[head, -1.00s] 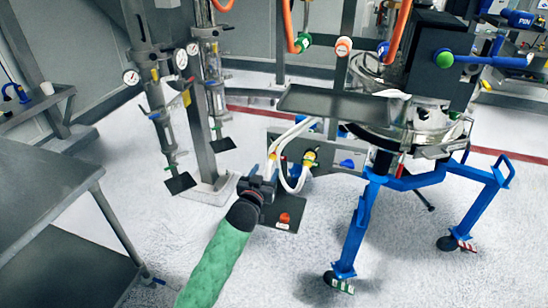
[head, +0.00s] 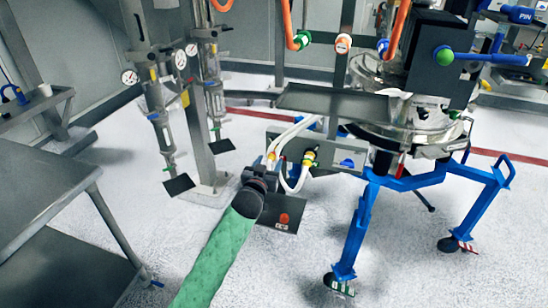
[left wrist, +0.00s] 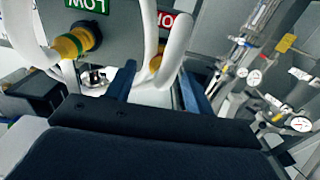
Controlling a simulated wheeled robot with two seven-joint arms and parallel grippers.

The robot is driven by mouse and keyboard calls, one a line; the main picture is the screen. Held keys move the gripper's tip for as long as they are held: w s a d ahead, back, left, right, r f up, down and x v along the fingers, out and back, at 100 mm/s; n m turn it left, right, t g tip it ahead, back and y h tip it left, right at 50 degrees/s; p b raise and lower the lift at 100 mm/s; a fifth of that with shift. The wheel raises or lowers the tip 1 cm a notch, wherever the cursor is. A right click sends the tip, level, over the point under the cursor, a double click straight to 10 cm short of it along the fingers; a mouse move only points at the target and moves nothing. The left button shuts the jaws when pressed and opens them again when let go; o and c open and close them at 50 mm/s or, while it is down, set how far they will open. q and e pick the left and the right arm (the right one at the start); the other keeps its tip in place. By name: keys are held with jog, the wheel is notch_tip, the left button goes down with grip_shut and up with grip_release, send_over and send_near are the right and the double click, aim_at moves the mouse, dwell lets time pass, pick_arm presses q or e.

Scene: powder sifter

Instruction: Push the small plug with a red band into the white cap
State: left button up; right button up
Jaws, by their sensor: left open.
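My left gripper (head: 261,176) is at the front of a grey control box, beside its white hoses. In the left wrist view its two blue fingers (left wrist: 158,84) are apart, with a white hose (left wrist: 172,52) and a yellow fitting (left wrist: 156,62) at or just beyond the gap. I see no contact. That fitting sits by a red label (left wrist: 166,19); a red band on it is not clear. A second yellow fitting (left wrist: 75,43) sits by a green LOW label (left wrist: 84,10). I cannot make out the white cap for certain. My right gripper is out of view.
A blue-legged sifter stand (head: 360,225) is at the right. A grey metal table (head: 40,195) is at the left.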

aim_at(270, 161)
pick_arm(q)
jog(key=shift+x, duration=2.4)
jog(key=shift+p, duration=0.4)
grip_shut()
jog(key=shift+s+f, duration=0.1)
jog(key=shift+s, duration=0.05)
jog(key=shift+p+v, duration=1.4)
jog(key=shift+v, duration=1.45)
